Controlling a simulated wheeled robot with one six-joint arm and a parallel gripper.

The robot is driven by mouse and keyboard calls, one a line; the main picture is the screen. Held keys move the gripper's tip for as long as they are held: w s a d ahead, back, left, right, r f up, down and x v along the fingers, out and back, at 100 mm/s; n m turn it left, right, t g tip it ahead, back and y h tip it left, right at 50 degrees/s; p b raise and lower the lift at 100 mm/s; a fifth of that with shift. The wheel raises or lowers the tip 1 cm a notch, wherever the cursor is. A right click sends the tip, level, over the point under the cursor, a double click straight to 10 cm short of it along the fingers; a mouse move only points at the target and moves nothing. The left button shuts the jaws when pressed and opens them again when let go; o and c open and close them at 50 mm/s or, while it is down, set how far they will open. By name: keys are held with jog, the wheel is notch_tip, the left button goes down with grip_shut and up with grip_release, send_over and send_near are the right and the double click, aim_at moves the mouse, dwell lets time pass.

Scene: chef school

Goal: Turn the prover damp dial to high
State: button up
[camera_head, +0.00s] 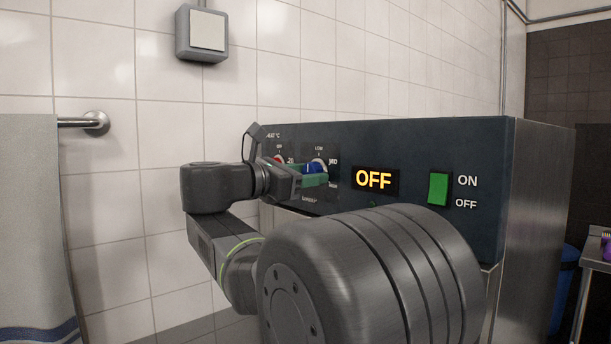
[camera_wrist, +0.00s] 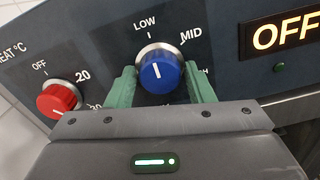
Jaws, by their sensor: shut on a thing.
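The prover's blue damp dial (camera_wrist: 160,74) sits on the dark control panel, with LOW and MID printed around it and a third label partly hidden by a finger. Its white pointer line points towards LOW. In the head view, the blue dial (camera_head: 309,168) is partly hidden by my gripper (camera_head: 313,177). My gripper (camera_wrist: 161,88) has its two green fingers on either side of the dial and is shut on it.
To the right are a lit OFF display (camera_head: 374,180) and a green ON/OFF switch (camera_head: 438,188). A towel (camera_head: 30,220) hangs on a rail at far left.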

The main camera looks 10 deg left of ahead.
jog(key=m+b, duration=1.3)
jog(key=m, duration=1)
jog(key=shift+b, duration=0.3)
jog(key=shift+m, duration=0.4)
jog(key=o, duration=0.7)
jog(key=shift+o, duration=0.2)
jog(key=shift+r, duration=0.1)
jog(key=shift+a, duration=0.1)
